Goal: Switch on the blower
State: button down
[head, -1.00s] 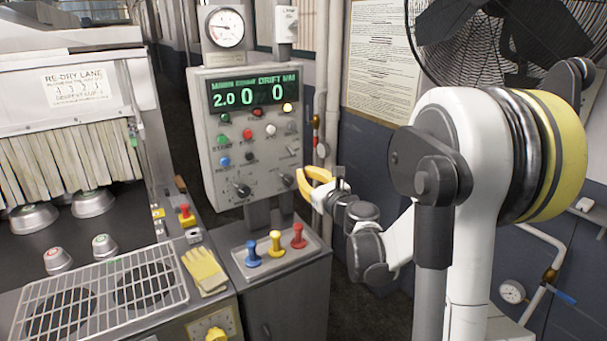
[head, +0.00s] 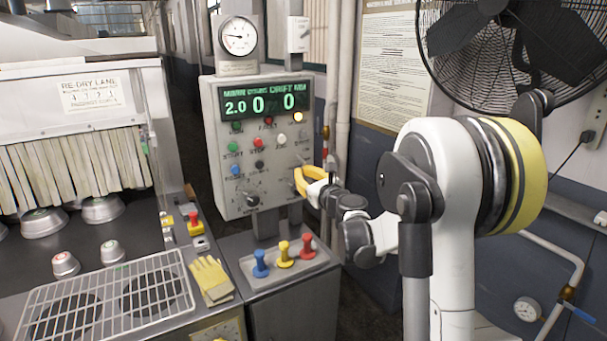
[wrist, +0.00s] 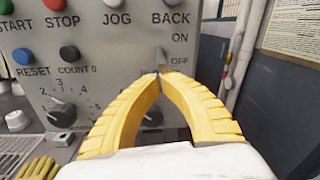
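The grey control panel (head: 230,190) stands in the middle of the head view, with a green display reading 2.0, 0 and 0. In the wrist view the panel face (wrist: 105,75) fills the left and centre. A small grey lever switch (wrist: 161,57) sits beside the printed words ON and OFF, below the BACK button. I cannot tell its position for sure. My gripper (wrist: 158,76) has its yellow fingertips together just below the lever; I cannot tell whether they touch it. In the head view my gripper (head: 303,178) is at the panel's lower right edge.
Knobs (wrist: 60,115) and buttons (wrist: 68,53) crowd the panel left of the fingers. Blue, yellow and red handles (head: 284,254) stand on a tray below. A large black fan (head: 500,45) is at upper right. A pipe (wrist: 245,45) runs right of the panel.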

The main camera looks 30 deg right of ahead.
aim_at(305, 165)
jog(key=shift+s+r+g+p, duration=0.25)
jog(key=shift+g+p, duration=0.3)
jog(key=shift+p, duration=0.3)
jog(key=shift+s+r+g+p, duration=0.1)
jog(key=shift+r+g+p, duration=0.15)
jog(key=shift+g+p, duration=0.45)
jog(key=p, duration=0.1)
jog(key=r+g+p, duration=0.1)
jog(key=p, duration=0.1)
jog(key=shift+s+r+g+p, duration=0.1)
jog(key=shift+s+g+p, duration=0.15)
jog(key=shift+p, duration=0.05)
jog(key=shift+s+r+g+p, duration=0.2)
jog(key=shift+r+g+p, duration=0.1)
jog(key=shift+g+p, duration=0.55)
jog(key=shift+r, duration=0.15)
jog(key=shift+d+r+p, duration=0.1)
jog(key=shift+r+p, duration=0.65)
jog(key=shift+r, duration=0.1)
jog(key=shift+s, duration=0.1)
